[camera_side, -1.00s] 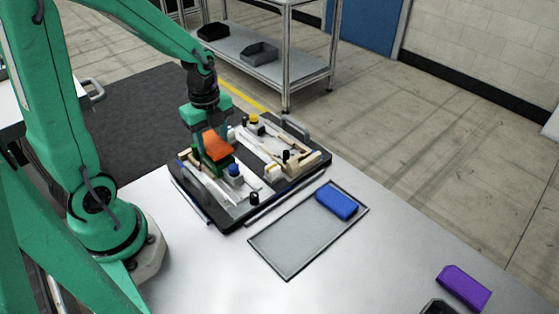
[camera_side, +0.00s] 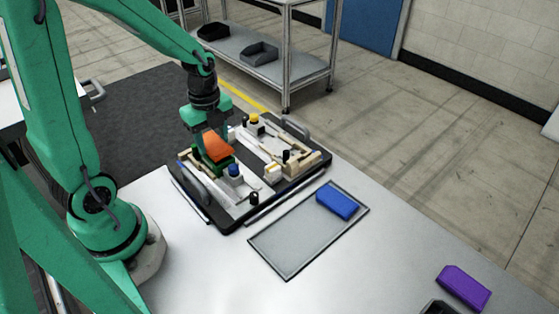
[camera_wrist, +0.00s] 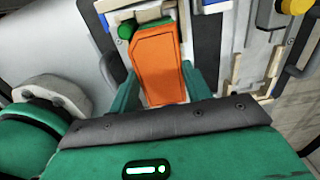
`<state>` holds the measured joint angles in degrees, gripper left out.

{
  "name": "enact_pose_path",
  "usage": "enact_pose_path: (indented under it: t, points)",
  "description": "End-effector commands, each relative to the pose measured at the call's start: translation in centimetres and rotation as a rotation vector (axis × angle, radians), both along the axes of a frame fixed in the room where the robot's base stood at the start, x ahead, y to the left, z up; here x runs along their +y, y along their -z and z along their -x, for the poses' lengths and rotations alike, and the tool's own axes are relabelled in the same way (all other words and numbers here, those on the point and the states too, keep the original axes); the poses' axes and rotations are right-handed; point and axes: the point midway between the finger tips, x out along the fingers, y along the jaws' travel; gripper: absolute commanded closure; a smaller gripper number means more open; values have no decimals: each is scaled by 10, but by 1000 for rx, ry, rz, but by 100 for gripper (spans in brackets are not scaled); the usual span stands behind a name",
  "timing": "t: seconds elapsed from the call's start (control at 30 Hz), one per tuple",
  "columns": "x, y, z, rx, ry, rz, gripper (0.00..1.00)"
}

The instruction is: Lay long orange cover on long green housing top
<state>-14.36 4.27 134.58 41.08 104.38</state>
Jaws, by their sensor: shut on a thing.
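The long orange cover (camera_side: 217,147) is in my gripper (camera_side: 214,157), over the left part of the black pallet. The wrist view shows the cover (camera_wrist: 158,66) between the two green fingers of my gripper (camera_wrist: 160,88), which is shut on it. The long green housing (camera_side: 226,164) shows only in part below the cover in the side view. In the wrist view, a green end of the housing (camera_wrist: 126,30) shows beyond the cover's far end. The cover and the fingers hide most of the housing. I cannot tell whether the cover touches it.
The black pallet (camera_side: 228,226) carries white and beige fixtures, a blue-topped peg (camera_side: 234,171) close beside the cover, and a yellow-topped peg (camera_side: 254,118). A grey tray (camera_side: 285,242) with a blue block (camera_side: 337,204) lies to the right. A purple block (camera_side: 463,288) is farther right.

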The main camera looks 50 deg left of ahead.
Motion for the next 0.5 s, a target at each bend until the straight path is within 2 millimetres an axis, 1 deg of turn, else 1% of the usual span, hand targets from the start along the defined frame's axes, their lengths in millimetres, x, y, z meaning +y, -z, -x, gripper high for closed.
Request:
enact_pose_path:
  t: [0.5]
  points:
    - [0,6,0,2,0,0,74]
